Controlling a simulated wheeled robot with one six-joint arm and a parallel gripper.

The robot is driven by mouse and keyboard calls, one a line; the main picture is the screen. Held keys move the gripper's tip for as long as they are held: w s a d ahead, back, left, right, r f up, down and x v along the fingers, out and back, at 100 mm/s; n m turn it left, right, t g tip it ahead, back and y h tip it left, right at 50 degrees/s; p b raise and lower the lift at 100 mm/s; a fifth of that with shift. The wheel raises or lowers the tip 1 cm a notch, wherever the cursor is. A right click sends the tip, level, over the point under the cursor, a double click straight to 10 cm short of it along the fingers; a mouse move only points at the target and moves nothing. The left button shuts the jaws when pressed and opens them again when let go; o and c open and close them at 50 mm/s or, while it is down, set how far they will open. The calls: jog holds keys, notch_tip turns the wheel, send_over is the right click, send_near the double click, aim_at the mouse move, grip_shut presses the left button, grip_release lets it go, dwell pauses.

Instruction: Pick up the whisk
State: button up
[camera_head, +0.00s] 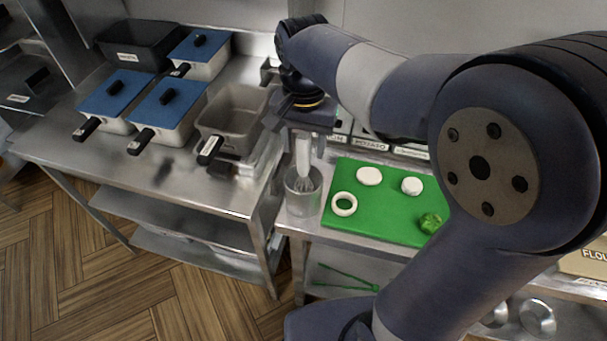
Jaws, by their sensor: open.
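The cup is at the left end of the counter, beside the green cutting board.
The green cutting board (385,226) holds white rounds, a white ring (344,204) and a green item (430,222). Labelled bins (370,143) stand behind it. At left, a steel table (195,180) carries several pans, some with blue lids. Green tongs (345,279) lie below the counter.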

aim_at(304, 174)
jog(key=shift+f, duration=1.35)
jog(key=shift+c, duration=0.4)
jog(key=c, duration=1)
